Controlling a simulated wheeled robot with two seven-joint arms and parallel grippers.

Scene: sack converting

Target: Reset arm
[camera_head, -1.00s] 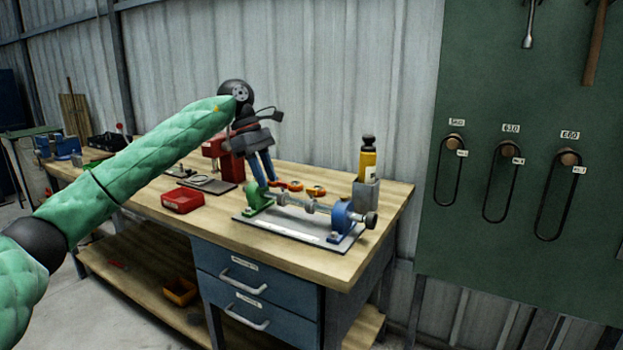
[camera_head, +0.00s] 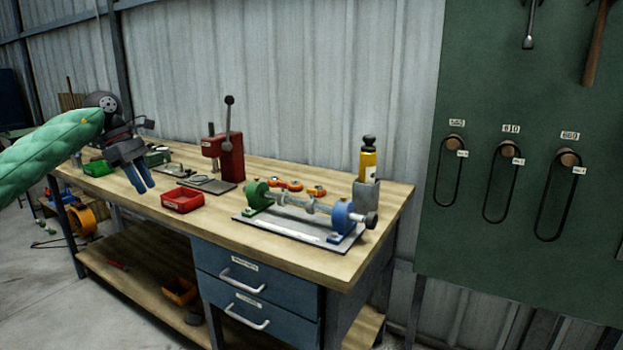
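My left arm, in a green quilted sleeve, comes in from the left in the head view. My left gripper (camera_head: 140,178) points down over the left part of the wooden workbench (camera_head: 290,258). Its two blue fingers are close together, and I cannot tell whether a gap remains between them. I see nothing held between them. My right gripper is not in view.
On the bench stand a red lever press (camera_head: 228,158), a red tray (camera_head: 182,200), a fixture with green and blue supports (camera_head: 300,207) and a yellow bottle (camera_head: 367,162). A green board (camera_head: 520,230) with hanging belts stands right. The bench's front right is clear.

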